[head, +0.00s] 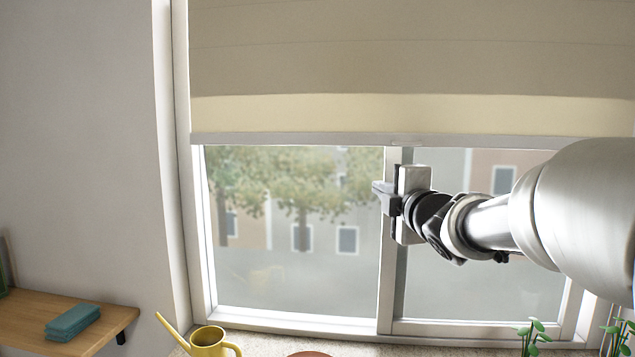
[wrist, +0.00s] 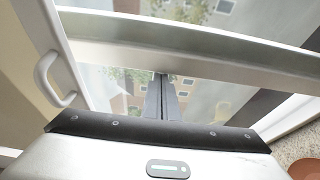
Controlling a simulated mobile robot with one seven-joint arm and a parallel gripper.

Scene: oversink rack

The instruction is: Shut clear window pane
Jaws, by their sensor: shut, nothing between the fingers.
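The window has a left glass pane (head: 295,235) and a right glass pane (head: 485,290) in pale frames, parted by an upright frame bar (head: 388,275). Trees and buildings show through the glass. I cannot tell whether either pane stands open. My gripper (head: 377,190) is shut and empty, in front of the upright bar at the left pane's right edge. In the wrist view my gripper's fingers (wrist: 164,82) lie together, near a pale frame bar (wrist: 200,58) that crosses the picture. Contact with the bar is unclear. A white handle (wrist: 45,80) is at the left there.
A beige blind (head: 400,60) covers the window's upper part. A yellow watering can (head: 208,343) and green plants (head: 535,333) stand along the sill. A wooden shelf (head: 110,312) holding a folded teal cloth (head: 72,321) is at lower left. My arm hides part of the right pane.

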